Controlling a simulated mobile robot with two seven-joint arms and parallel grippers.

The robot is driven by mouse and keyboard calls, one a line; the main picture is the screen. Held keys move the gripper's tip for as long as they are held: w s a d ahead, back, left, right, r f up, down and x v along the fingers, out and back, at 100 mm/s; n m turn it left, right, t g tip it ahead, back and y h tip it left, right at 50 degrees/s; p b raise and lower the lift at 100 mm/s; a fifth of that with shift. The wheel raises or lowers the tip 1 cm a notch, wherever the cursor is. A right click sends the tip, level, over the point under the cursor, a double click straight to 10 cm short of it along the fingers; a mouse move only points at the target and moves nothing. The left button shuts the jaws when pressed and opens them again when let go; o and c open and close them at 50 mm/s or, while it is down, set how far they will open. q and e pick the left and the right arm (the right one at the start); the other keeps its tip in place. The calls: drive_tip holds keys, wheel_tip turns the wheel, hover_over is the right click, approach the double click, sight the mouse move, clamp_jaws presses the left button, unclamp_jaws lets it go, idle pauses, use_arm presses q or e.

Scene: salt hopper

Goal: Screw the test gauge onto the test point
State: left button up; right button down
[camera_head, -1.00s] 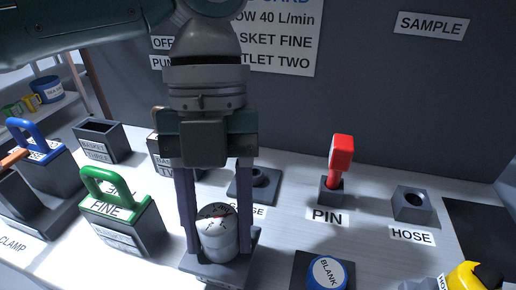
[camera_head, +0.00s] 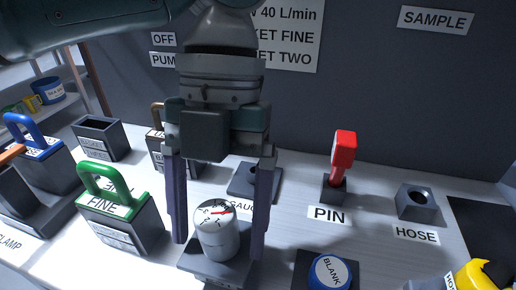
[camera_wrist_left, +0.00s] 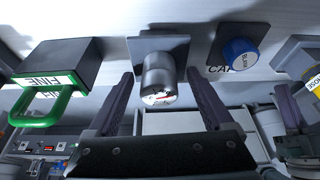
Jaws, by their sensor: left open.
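The test gauge (camera_head: 217,232), a pale metal cylinder with a white dial and red needle, stands upright on a dark square base (camera_head: 205,268) at the front. The joint under it is hidden. My left gripper (camera_head: 219,238) points down with its fingers open on either side of the gauge, with a gap to the right finger. In the left wrist view the gauge (camera_wrist_left: 160,78) shows between the two spread fingers (camera_wrist_left: 158,82), on its square plate (camera_wrist_left: 180,47). Another dark square base (camera_head: 243,178), by a partly hidden label, is behind my gripper. My right gripper is out of view.
The green-handled FINE basket (camera_head: 122,225) stands close left of the gauge. The blue BLANK cap (camera_head: 330,272) is to the right. A red pin (camera_head: 343,158) and the HOSE socket (camera_head: 418,203) stand farther right. The back wall is close behind.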

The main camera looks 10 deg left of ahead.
use_arm(q)
drive_tip(key=v, duration=1)
drive_tip(key=shift+p, duration=0.45)
drive_tip(key=shift+c, duration=0.3)
